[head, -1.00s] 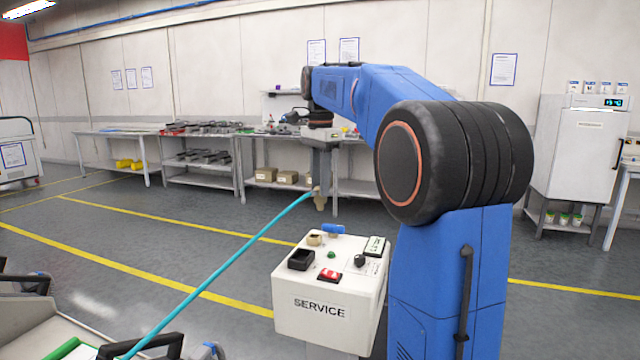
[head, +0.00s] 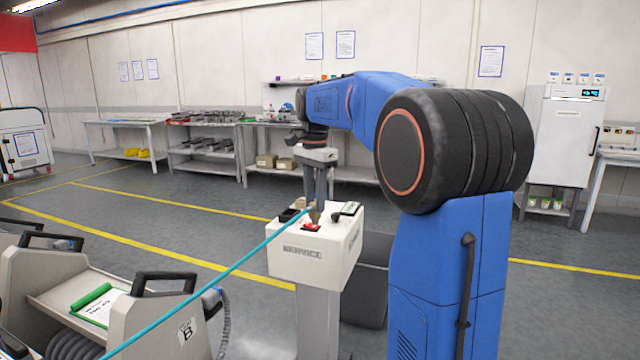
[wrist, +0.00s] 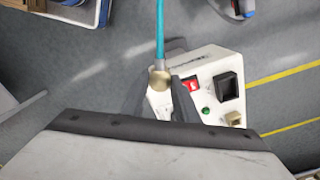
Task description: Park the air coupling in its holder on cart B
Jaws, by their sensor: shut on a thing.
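My gripper (head: 315,208) is shut on the brass air coupling (head: 314,215), which hangs between the fingertips. In the wrist view the coupling (wrist: 160,78) sits at the fingers with the teal hose (wrist: 160,30) running up from it. In the head view the hose (head: 215,278) slopes down to the lower left, passing in front of cart B. Cart B (head: 165,318), a beige trolley with a "B" label and dark handles, stands at the lower left, well apart from my gripper. I cannot make out its coupling holder clearly.
The white SERVICE pedestal (head: 305,262) stands just behind or below my gripper, with a red switch (head: 311,227) and a black socket box on top. A clipboard (head: 95,305) lies on cart B. Open floor (head: 130,215) lies beyond the carts, with benches along the wall.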

